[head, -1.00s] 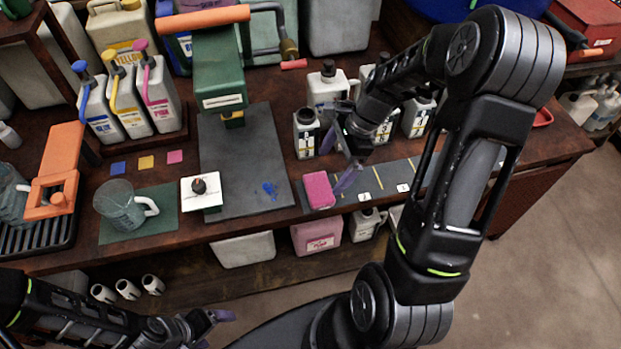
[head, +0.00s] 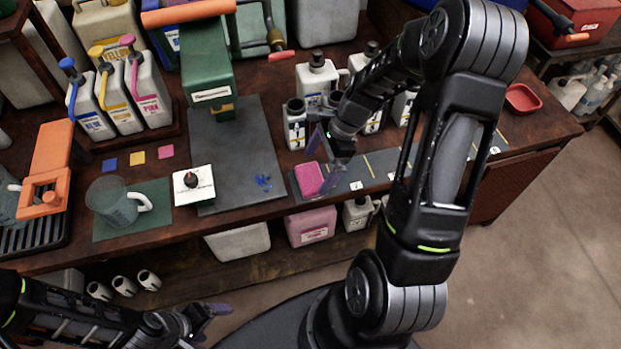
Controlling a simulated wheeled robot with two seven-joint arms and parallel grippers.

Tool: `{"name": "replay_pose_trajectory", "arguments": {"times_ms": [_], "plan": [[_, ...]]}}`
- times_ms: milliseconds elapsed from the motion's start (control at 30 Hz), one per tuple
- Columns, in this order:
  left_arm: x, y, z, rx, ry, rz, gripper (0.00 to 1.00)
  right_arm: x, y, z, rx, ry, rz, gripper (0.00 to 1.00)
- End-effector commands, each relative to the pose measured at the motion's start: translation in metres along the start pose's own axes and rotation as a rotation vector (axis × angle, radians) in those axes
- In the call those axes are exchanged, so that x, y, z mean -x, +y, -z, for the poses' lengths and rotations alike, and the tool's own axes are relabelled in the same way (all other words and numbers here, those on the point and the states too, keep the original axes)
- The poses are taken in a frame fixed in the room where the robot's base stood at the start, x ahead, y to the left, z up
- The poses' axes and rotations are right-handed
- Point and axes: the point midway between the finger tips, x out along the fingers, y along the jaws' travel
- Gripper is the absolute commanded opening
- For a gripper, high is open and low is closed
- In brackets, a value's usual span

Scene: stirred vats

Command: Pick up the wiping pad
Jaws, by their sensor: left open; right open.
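The wiping pad (head: 308,178) is a small pink block lying at the left end of the grey numbered strip, near the table's front edge. My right gripper (head: 318,168) is open with its purple fingers close to the pad's right and far sides. One finger overlaps the pad's right edge in the picture; I cannot tell whether it touches. My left gripper (head: 213,322) is low at the bottom of the picture, in front of the table and far from the pad. It is open and empty.
A blue spill (head: 264,182) marks the dark slab (head: 235,140) left of the pad. White numbered bottles (head: 295,127) stand just behind my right gripper. A white tile (head: 193,185) with a black knob and a clear jug (head: 115,203) are further left.

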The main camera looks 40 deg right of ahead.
Motion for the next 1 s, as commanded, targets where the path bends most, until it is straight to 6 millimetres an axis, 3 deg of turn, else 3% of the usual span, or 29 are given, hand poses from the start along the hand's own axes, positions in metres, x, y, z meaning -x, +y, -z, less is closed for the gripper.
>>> {"name": "replay_pose_trajectory", "arguments": {"times_ms": [200,300,867,1000], "plan": [[0.004,0.001,-0.001,0.001,-0.001,0.002,0.8,-0.032,0.0,-0.001,-0.001,-0.002,-0.003,1.0],[0.004,0.001,-0.001,0.001,-0.001,0.002,0.8,-0.038,0.0,0.0,0.0,-0.001,-0.002,1.0],[0.004,0.001,-0.001,0.001,-0.002,0.002,0.8,-0.038,-0.001,0.0,0.001,-0.001,0.0,1.0],[0.004,0.001,-0.001,0.001,-0.002,0.002,0.8,-0.038,-0.001,0.0,0.0,-0.001,0.0,0.91]]}}
